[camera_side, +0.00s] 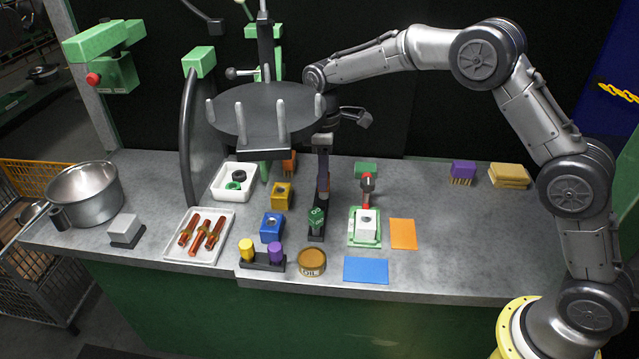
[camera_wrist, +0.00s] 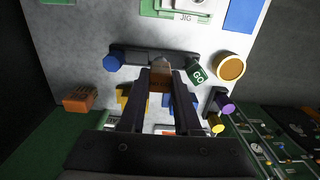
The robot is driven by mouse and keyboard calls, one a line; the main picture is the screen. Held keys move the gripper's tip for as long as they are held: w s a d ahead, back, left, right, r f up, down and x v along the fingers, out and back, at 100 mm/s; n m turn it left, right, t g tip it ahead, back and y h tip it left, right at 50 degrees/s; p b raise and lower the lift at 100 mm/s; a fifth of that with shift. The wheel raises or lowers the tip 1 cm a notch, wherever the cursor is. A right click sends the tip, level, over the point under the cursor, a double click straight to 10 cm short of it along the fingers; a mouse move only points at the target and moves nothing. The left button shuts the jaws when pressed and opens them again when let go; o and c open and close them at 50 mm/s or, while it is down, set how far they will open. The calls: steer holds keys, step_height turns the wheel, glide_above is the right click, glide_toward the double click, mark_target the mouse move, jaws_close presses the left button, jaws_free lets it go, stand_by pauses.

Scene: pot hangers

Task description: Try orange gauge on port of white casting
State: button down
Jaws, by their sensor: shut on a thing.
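The white casting (camera_side: 366,226) sits in a green-framed jig (camera_side: 378,240), with a red-tipped clamp (camera_side: 367,190) at its back. In the wrist view, the casting's jig (camera_wrist: 150,8) is cut off by the top edge. My gripper (camera_side: 322,193) points down over a dark gauge rack (camera_side: 316,237), left of the jig. In the wrist view, my gripper (camera_wrist: 160,88) is shut on an orange-brown gauge (camera_wrist: 160,78) at the rack's middle. I cannot tell whether the gauge is seated or lifted. A green gauge marked GO (camera_wrist: 198,74) and a blue-capped gauge (camera_wrist: 113,63) stand at the rack's ends.
Blue (camera_side: 271,227), yellow (camera_side: 282,195) and orange (camera_side: 289,162) blocks stand left of the rack. A second rack holds yellow (camera_side: 246,250) and purple (camera_side: 276,252) gauges. A round tin (camera_side: 311,262), orange card (camera_side: 403,234) and blue card (camera_side: 366,270) lie nearby. The right tabletop is mostly clear.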

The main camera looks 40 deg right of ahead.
steer(key=s+d+r, duration=0.4)
steer(key=s+r, duration=0.1)
steer(key=s, duration=0.5)
steer(key=shift+r, duration=0.15)
steer(key=shift+f, duration=2.9)
steer(key=shift+f, duration=0.75)
steer(key=shift+r, duration=0.15)
step_height(320, 180, up, 7)
stand_by(1.5)
